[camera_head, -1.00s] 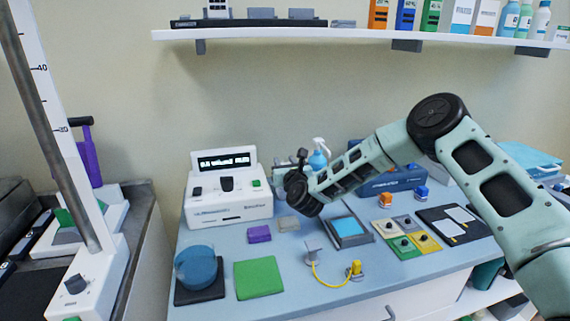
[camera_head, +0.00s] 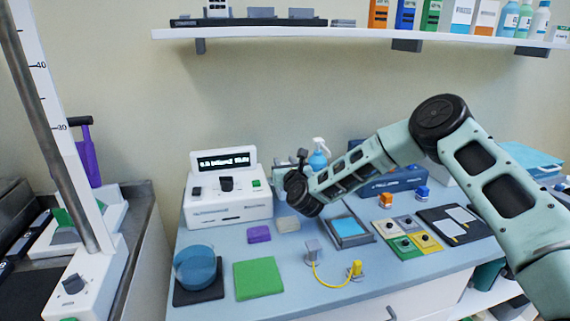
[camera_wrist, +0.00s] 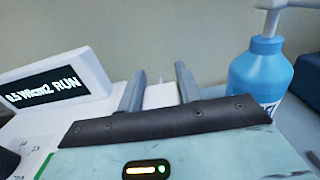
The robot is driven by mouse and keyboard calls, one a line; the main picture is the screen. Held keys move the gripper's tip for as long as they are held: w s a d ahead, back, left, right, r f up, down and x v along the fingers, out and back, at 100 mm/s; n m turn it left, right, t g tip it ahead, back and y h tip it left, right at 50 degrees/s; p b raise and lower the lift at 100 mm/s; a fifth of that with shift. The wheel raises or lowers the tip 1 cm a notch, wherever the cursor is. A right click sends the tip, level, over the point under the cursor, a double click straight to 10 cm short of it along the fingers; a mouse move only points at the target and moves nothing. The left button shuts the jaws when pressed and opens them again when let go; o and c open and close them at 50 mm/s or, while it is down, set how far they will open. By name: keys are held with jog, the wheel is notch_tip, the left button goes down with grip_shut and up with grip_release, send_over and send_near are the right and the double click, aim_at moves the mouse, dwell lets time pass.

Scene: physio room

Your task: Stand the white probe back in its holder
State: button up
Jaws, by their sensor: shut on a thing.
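My gripper (camera_wrist: 160,88) shows in the wrist view with its two grey fingers on either side of a white piece, which I take to be the white probe (camera_wrist: 160,97). Only a small part of the probe shows between the fingers; the gripper body hides the rest. In the head view my forearm and wrist largely cover the gripper, just right of the white therapy unit (camera_head: 228,208). The unit's lit display (camera_wrist: 45,92) shows at the left of the wrist view. I cannot make out the probe's holder for certain in either view.
A blue pump bottle (camera_head: 318,158) stands close behind my wrist; it also shows right of the fingers in the wrist view (camera_wrist: 262,72). A purple block (camera_head: 259,234), a green pad (camera_head: 258,279) and a blue bowl (camera_head: 194,268) are in front. A shelf (camera_head: 350,33) hangs above.

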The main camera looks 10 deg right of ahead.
jog(key=shift+f+b, duration=0.3)
jog(key=shift+b, duration=0.05)
dwell(0.5)
jog(key=o, duration=1.1)
jog(key=shift+c, duration=0.2)
jog(key=shift+s, duration=0.1)
jog(key=s+b, duration=0.3)
jog(key=s, duration=1.4)
jog(key=shift+s, duration=0.1)
